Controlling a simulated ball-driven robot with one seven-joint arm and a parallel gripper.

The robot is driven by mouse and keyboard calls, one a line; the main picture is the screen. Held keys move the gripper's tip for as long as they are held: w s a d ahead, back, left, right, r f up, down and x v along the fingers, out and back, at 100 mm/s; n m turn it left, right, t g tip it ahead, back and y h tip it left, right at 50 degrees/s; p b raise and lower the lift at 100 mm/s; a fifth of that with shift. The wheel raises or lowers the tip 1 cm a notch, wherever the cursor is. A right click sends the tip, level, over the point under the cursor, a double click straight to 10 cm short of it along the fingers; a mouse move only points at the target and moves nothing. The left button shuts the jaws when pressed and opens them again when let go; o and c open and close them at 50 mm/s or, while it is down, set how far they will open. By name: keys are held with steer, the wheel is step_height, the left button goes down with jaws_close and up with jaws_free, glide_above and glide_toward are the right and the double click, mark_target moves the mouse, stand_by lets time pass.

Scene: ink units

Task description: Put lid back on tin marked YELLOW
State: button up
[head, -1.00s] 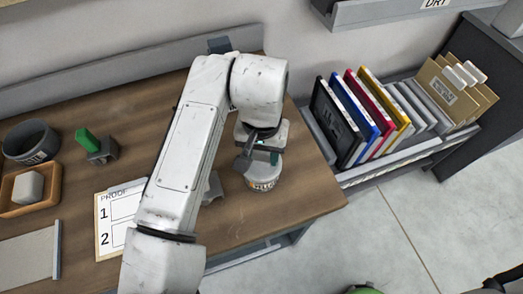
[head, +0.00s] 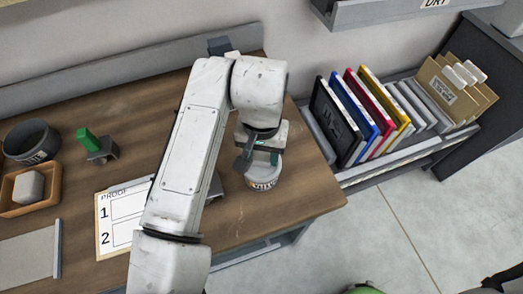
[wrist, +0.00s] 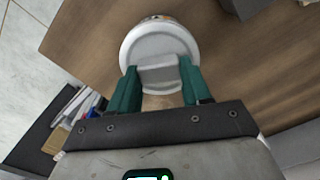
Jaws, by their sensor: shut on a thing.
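A small tin (head: 263,184) with a pale label and dark lettering stands near the right front corner of the wooden bench. The lettering is too small and partly covered to read surely. My gripper (head: 262,160) is right over the tin. In the wrist view my gripper (wrist: 160,76) has its green fingers shut on the raised grip bar of a round, light grey lid (wrist: 140,48). A sliver of the label shows past the lid's far edge. The lid is over the tin's top; I cannot tell whether it is fully seated.
A proof card (head: 112,232), a green-handled stamp (head: 90,143), a dark round bowl (head: 32,140) and an orange tray (head: 14,208) with a grey block lie to the left. Colored frames (head: 362,115) stand in a rack to the right. The bench's right edge is close to the tin.

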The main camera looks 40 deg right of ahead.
steer(key=o, duration=1.1)
steer(key=shift+o, duration=0.5)
steer(key=o, duration=0.3)
steer(key=shift+o, duration=0.2)
steer(key=shift+r, duration=0.1)
steer(key=shift+r+p, duration=2.7)
steer(key=shift+r, duration=0.75)
jaws_close()
